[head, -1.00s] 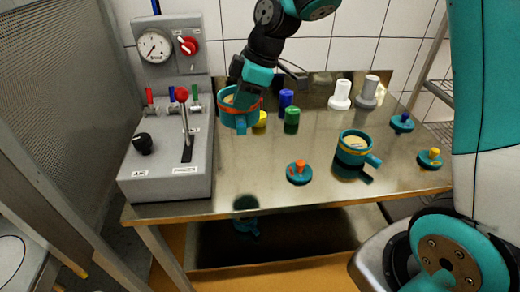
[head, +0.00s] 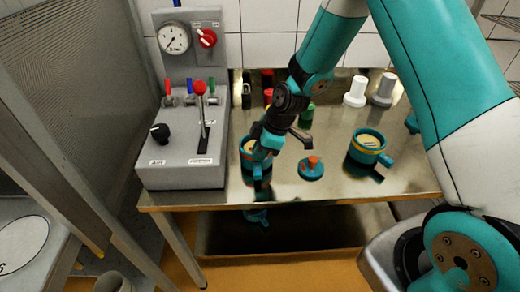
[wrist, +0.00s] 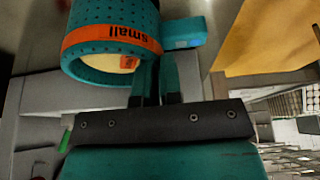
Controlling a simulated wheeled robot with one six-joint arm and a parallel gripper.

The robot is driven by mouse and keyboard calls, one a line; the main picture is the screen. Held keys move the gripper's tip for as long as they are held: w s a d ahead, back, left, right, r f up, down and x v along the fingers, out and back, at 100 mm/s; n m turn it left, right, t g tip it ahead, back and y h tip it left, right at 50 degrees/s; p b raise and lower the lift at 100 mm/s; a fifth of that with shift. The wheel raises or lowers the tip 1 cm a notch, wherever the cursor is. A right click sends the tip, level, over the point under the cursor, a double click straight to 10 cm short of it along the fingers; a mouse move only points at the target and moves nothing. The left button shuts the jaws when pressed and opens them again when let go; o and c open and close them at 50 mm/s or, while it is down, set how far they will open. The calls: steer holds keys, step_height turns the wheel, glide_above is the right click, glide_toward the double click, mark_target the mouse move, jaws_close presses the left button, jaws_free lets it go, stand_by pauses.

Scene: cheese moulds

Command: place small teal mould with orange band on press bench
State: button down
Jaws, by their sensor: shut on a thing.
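The small teal mould with the orange band (head: 249,152) is in my gripper (head: 264,150), over the front left of the steel press bench (head: 225,195), close to the press unit. Its side handle points toward the front. In the wrist view the mould (wrist: 105,20) shows its orange band with the word "small", and my gripper (wrist: 155,80) is shut on its wall. My gripper and wrist cover part of the mould in the head view. Whether its base touches the bench I cannot tell.
The grey press unit (head: 180,165) with gauge and levers stands left of the mould. A teal piece with an orange knob (head: 311,170) lies to the right. White (head: 356,93) and grey (head: 382,92) pieces stand behind.

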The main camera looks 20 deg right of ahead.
steer(key=shift+f, duration=0.1)
steer(key=c, duration=1.3)
jaws_free()
steer(key=shift+r, duration=0.25)
steer(key=b+v, duration=0.2)
steer(key=v, duration=0.9)
steer(key=s+a+r+m, duration=0.2)
steer(key=s+r, duration=0.2)
steer(key=s, duration=0.4)
steer(key=s+a+r+m+g, duration=0.1)
steer(key=s+a+r+m, duration=0.2)
steer(key=s, duration=0.4)
steer(key=s+a+r+m, duration=0.2)
steer(key=s+a+r, duration=0.1)
steer(key=s, duration=0.5)
steer(key=shift+s+r+g, duration=0.15)
steer(key=shift+r, duration=0.3)
steer(key=shift+s+r+g, duration=0.15)
steer(key=shift+r, duration=0.3)
